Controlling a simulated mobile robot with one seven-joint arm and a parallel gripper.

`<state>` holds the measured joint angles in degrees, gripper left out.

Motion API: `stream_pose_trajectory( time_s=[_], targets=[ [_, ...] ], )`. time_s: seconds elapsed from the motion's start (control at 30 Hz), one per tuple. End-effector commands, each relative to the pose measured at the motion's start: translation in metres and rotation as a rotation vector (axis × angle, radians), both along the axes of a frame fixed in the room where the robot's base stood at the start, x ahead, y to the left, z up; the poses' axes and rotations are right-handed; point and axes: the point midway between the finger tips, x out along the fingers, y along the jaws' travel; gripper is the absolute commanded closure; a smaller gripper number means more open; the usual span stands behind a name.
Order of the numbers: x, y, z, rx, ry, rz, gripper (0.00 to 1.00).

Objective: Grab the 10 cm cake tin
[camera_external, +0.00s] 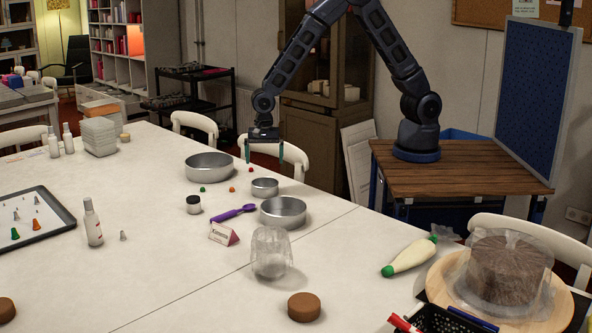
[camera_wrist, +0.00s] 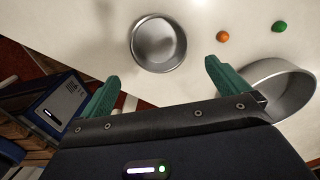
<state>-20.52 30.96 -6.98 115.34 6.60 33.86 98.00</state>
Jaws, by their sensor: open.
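Three round metal tins stand on the white table, with no readable size marks. The smallest, which I take for the 10 cm cake tin (camera_external: 264,188), sits between the large tin (camera_external: 209,168) and the medium tin (camera_external: 283,213). In the wrist view the small tin (camera_wrist: 158,44) is empty and upright, just beyond my fingertips. The large tin's wall (camera_wrist: 276,92) shows at the right there, partly behind my right finger. My gripper (camera_external: 264,152) hangs above the table's far edge, above and behind the small tin. Its green fingers (camera_wrist: 161,72) are apart, with nothing between them.
Small orange (camera_wrist: 222,36) and green (camera_wrist: 280,27) balls lie near the small tin. A white chair back (camera_external: 290,157) stands just behind the table edge.

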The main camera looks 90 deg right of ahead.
Motion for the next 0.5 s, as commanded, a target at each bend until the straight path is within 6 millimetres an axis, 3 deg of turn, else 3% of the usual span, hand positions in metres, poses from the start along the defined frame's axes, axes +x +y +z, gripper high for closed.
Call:
stream_pose_trajectory(
  time_s=[0.27, 0.5],
  targets=[
    [0.001, 0.001, -0.022, -0.003, 0.005, -0.016, 0.0],
    [0.001, 0.001, -0.055, -0.003, 0.006, -0.015, 0.0]
  ],
)
